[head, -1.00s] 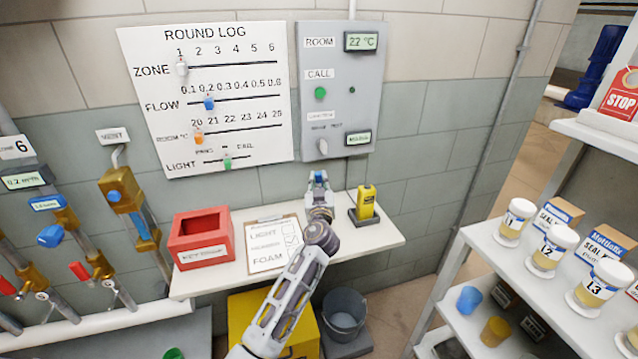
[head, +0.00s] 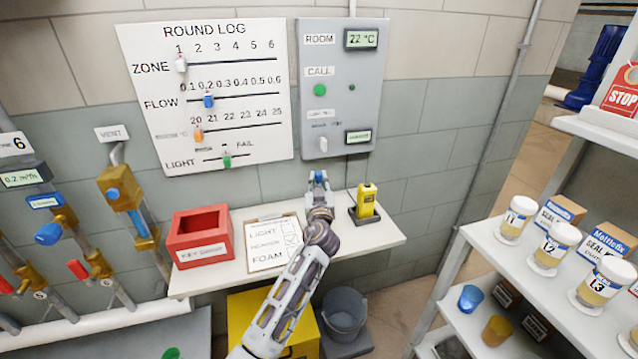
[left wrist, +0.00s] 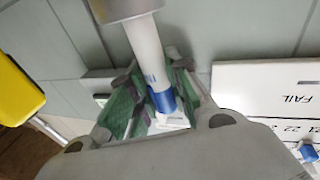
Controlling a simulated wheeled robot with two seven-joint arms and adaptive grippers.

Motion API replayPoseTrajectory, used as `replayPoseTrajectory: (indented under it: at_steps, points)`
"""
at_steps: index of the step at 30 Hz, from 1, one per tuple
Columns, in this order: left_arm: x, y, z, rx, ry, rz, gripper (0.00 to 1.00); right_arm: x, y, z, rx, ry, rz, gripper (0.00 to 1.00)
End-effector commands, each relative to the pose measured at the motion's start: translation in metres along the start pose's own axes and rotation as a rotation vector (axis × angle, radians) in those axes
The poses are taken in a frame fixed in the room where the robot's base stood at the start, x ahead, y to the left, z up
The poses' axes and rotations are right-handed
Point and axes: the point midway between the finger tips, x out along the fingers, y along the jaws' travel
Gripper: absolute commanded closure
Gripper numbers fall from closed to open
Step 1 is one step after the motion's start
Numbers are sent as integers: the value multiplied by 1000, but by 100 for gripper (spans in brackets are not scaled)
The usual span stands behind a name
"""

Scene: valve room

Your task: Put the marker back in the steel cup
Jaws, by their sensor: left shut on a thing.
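My left gripper (head: 319,180) is over the back of the white shelf, between the clipboard and the yellow device. In the left wrist view the left gripper (left wrist: 155,112) is shut on the marker (left wrist: 146,50), which has a white barrel and a blue band at the fingers. That view is upside down, so the barrel runs downward from the fingers. Its far end meets a grey metal cylinder, apparently the steel cup (left wrist: 124,9), cut off by the picture edge. The overlap hides that end; I cannot tell how deep it sits. In the head view my arm hides the cup. My right gripper is not in view.
On the shelf (head: 362,236) stand a red key box (head: 203,252), a clipboard (head: 273,258) and a yellow device (head: 366,202) close right of the gripper. The log board (head: 205,100) and grey panel (head: 338,90) are on the wall behind.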

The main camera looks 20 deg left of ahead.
Motion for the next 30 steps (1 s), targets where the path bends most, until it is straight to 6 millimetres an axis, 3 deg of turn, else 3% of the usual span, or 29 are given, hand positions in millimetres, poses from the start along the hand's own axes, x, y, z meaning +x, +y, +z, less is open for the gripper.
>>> replayPoseTrajectory:
  at_steps: [2, 3, 9, 22, 30]
  points:
    - [0, 0, 0, 0, 0, 0, 95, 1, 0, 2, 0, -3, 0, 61]
    - [0, 0, 0, 0, 0, 0, 80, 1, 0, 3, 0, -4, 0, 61]
    - [0, 0, 0, 0, 0, 0, 56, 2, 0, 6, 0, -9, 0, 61]
    - [0, 0, -3, -1, 0, 0, 56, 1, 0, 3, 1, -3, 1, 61]
    - [2, 2, -22, -3, 1, -1, 56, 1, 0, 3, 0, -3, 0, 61]
